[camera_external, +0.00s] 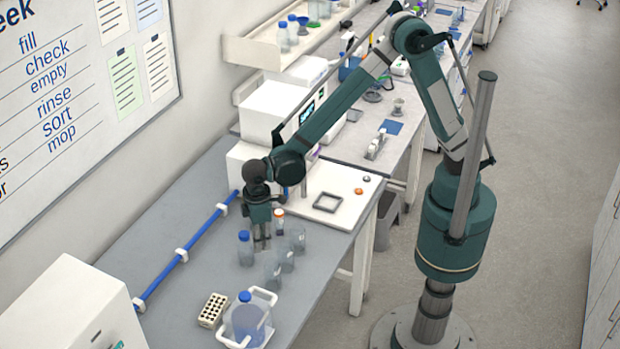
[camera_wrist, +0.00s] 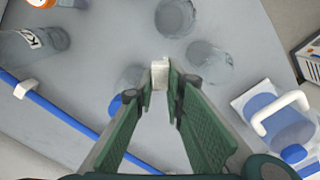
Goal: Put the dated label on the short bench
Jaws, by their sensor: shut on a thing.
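My gripper (camera_external: 262,246) is low over the near grey bench (camera_external: 200,262), among glassware. In the wrist view its fingertips (camera_wrist: 160,76) are closed on a small whitish block-like piece (camera_wrist: 159,72). No date can be read on it, so I cannot tell whether it is the dated label. In the external view the piece is too small to make out. A second bench (camera_external: 345,145) continues toward the back. I cannot tell from the pictures which of them is the short bench.
A blue-capped bottle (camera_external: 245,250), an orange-capped bottle (camera_external: 279,224) and clear glasses (camera_external: 287,260) stand close around my gripper. A white carrier with a bottle (camera_external: 268,296) and a tube rack (camera_external: 212,310) are nearer the camera. A blue rail (camera_external: 180,256) runs along the wall side.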

